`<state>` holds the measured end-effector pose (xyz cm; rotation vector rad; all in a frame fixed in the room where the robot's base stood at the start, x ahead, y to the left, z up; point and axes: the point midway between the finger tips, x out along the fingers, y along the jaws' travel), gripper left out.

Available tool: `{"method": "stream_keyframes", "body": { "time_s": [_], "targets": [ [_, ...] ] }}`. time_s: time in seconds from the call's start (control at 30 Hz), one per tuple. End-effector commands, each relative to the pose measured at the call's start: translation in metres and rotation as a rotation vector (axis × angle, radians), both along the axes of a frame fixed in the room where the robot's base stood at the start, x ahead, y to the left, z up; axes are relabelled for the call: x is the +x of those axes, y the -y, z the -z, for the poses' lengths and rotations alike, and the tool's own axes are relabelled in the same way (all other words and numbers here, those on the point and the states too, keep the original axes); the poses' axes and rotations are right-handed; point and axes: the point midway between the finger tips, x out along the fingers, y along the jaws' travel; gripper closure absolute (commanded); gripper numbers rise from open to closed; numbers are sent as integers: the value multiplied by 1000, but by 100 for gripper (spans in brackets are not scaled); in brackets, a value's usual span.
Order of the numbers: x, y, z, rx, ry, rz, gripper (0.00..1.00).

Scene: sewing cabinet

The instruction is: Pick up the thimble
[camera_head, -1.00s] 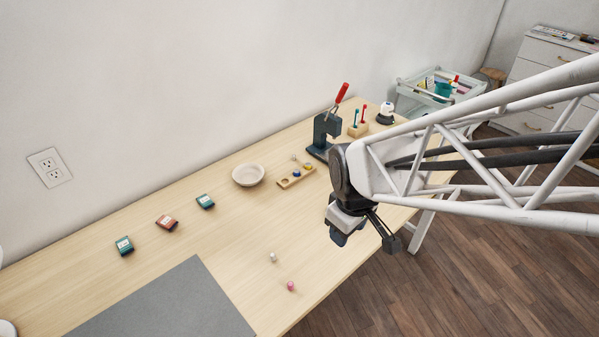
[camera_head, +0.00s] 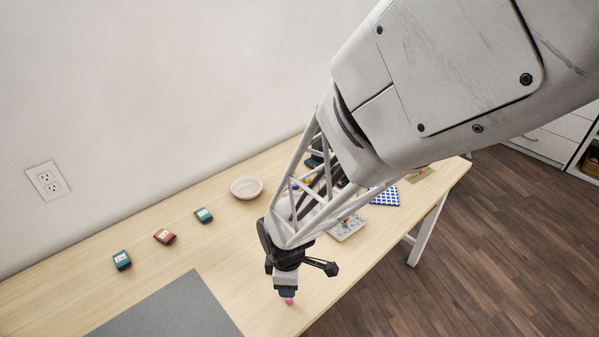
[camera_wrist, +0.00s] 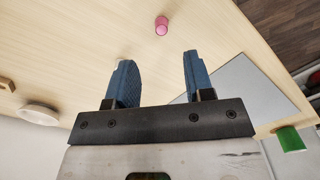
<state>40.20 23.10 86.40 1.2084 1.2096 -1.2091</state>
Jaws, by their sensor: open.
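A small pink cylinder that looks like the thimble (camera_head: 289,301) stands on the wooden table near its front edge. It also shows at the top of the wrist view (camera_wrist: 161,25), beyond the fingertips and roughly in line with the gap between them. My gripper (camera_head: 287,292) is just above it in the head view, pointing down, and partly covers it. In the wrist view the blue fingers (camera_wrist: 157,62) are apart with nothing between them. A small whitish piece (camera_wrist: 122,60) shows partly hidden behind the left finger.
A grey mat (camera_head: 170,310) lies left of the gripper. A blue-and-white patterned piece (camera_head: 384,196) lies to the right. A green cylinder (camera_wrist: 290,139) shows in the wrist view. My arm hides part of the table.

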Motion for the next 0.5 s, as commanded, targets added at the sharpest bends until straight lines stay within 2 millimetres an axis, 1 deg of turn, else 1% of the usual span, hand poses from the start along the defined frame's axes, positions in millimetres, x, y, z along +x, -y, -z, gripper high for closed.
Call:
{"method": "stream_keyframes", "body": {
  "time_s": [0.23, 0.5],
  "targets": [
    [0, 0, 3, -1, -1, 1, 52],
    [0, 0, 22, -1, -1, 2, 52]
  ]
}}
